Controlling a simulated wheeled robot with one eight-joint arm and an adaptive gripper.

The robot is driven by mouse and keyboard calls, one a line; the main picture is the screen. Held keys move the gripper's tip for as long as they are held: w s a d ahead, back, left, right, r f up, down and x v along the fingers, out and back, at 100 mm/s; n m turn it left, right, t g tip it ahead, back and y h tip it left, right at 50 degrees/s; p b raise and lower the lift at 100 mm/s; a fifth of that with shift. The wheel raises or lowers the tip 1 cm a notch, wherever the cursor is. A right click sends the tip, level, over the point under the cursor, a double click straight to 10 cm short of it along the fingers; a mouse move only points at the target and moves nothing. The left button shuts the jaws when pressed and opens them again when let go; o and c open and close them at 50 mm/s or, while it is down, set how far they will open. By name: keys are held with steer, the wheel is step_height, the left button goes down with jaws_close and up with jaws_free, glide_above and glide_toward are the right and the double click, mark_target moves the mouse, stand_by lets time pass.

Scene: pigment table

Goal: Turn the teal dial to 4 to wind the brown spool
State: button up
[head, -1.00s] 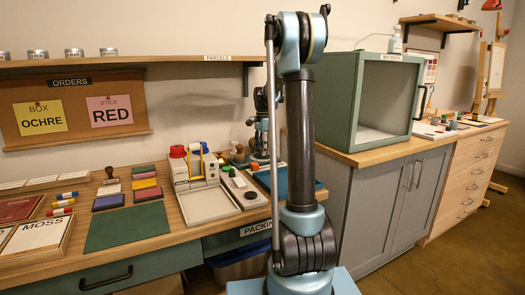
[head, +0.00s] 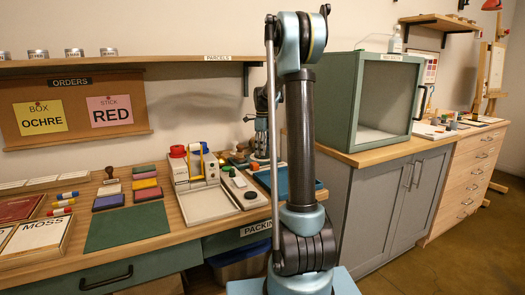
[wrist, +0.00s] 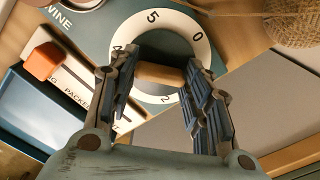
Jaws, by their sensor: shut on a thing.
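In the wrist view the teal dial (wrist: 165,46) sits inside a white ring with black numbers; 5, 0, 2 and part of a 4 show. A wooden-brown grip bar (wrist: 160,74) crosses the dial between my fingers. My gripper (wrist: 158,85) is shut on this bar. The fingers cover parts of the ring, and I cannot tell which number the dial points to. A tan-brown wound ball of twine (wrist: 292,22), perhaps the brown spool, shows at the top right, cut by the edge. In the head view my gripper and the dial cannot be made out.
In the wrist view an orange slider knob (wrist: 42,61) stands on a white labelled strip left of the dial, near a blue tray (wrist: 40,110). In the head view stamps and a green mat (head: 127,227) lie on the table at left. A green cabinet (head: 355,95) stands at right.

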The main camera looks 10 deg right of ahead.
steer(key=shift+w+a+m, duration=0.1)
steer(key=shift+m, duration=0.9)
steer(key=o, duration=1.1)
steer(key=shift+c, duration=0.2)
steer(key=shift+r, duration=3.7)
